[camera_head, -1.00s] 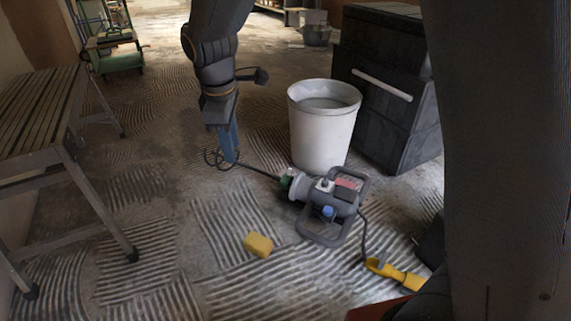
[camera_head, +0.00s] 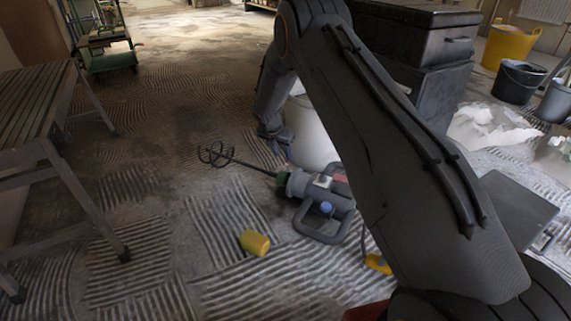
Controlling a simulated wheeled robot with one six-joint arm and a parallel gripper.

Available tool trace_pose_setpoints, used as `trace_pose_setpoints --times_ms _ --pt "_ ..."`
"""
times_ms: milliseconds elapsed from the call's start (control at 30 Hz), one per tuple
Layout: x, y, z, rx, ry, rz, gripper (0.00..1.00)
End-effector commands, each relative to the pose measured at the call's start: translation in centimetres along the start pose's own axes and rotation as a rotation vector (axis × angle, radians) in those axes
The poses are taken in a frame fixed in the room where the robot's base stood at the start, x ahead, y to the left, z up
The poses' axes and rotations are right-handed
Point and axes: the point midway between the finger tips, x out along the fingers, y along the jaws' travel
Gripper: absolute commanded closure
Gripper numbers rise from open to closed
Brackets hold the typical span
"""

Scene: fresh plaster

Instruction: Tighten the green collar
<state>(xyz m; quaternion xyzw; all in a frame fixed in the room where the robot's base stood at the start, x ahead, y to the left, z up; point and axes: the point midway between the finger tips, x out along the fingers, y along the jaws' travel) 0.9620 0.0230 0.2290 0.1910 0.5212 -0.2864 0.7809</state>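The green collar (camera_head: 281,179) sits at the front of the grey mixer (camera_head: 325,207), where the thin shaft (camera_head: 250,167) enters the machine. The mixer lies on its side on the ridged floor, its wire paddle (camera_head: 214,154) pointing left. My arm covers the mixer's right end. My gripper (camera_head: 288,151) hangs above and behind the collar, in front of the white bucket. Only a bit of its blue fingers shows, and I cannot tell how far apart they are. It looks apart from the collar.
The white bucket (camera_head: 316,136) stands behind the mixer, partly hidden by my arm. A yellow sponge-like block (camera_head: 254,242) lies in front. A slatted bench (camera_head: 35,100) stands left and black cases (camera_head: 425,50) stand behind my arm. The floor left of the paddle is clear.

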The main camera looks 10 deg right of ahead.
Motion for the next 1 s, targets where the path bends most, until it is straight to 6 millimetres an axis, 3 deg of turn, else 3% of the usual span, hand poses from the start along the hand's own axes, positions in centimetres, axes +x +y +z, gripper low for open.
trace_pose_setpoints --times_ms 533,900,1000 --pt "6.9 0.0 -0.1 0.002 0.001 -0.001 0.67" --pt "7.5 0.0 -0.1 0.002 0.001 0.0 0.67" --pt "7.5 0.0 -0.1 0.002 0.001 0.0 0.84"
